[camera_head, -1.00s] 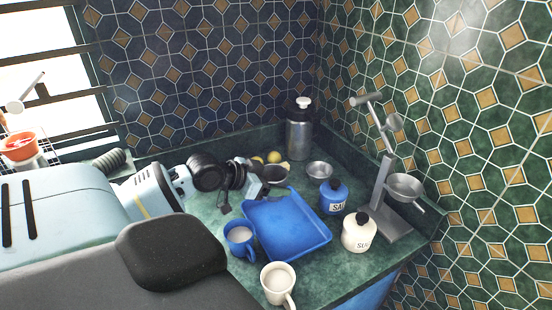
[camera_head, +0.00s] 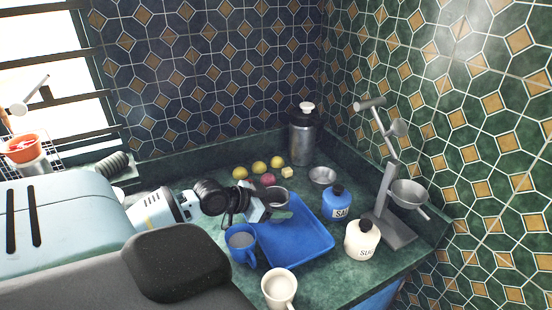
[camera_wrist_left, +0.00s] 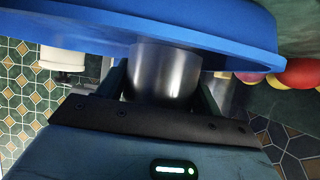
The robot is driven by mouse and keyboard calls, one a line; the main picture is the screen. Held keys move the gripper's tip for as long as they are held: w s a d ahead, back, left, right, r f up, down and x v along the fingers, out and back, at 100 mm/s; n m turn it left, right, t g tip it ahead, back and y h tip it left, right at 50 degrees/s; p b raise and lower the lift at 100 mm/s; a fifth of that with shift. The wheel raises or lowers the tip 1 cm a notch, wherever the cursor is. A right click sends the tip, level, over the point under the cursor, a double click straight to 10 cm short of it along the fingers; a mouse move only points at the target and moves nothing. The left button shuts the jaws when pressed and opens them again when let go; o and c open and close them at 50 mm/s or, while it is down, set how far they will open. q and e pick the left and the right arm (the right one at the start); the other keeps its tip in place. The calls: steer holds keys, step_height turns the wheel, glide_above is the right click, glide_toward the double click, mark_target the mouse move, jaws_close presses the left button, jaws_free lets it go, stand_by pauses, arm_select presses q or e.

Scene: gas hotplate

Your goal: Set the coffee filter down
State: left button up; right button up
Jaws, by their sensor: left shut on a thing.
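My left gripper (camera_head: 262,207) is shut on a grey metal cup-shaped coffee filter (camera_head: 277,197). In the head view the filter is at the far left part of the blue tray (camera_head: 313,243), with its open top up. In the left wrist view the filter (camera_wrist_left: 165,72) sits between the two fingers, close to the blue tray's edge (camera_wrist_left: 215,50). I cannot tell whether the filter touches the tray. The gripper partly hides the filter's lower side. My right gripper is not in view.
A blue mug (camera_head: 241,243) stands just left of the tray, and a cream mug (camera_head: 279,288) in front. Blue (camera_head: 336,204) and cream (camera_head: 362,240) jars, a metal stand (camera_head: 388,200) and a bowl (camera_head: 322,176) are to the right. Fruit (camera_head: 259,168) and a flask (camera_head: 303,135) stand behind.

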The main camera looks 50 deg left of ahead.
arm_select(q)
steer(key=o, duration=0.9)
steer(key=shift+o, duration=0.6)
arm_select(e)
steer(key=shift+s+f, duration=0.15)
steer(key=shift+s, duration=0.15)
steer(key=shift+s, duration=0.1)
arm_select(q)
steer(key=shift+r, duration=0.1)
steer(key=p+v, duration=0.2)
steer(key=v, duration=1)
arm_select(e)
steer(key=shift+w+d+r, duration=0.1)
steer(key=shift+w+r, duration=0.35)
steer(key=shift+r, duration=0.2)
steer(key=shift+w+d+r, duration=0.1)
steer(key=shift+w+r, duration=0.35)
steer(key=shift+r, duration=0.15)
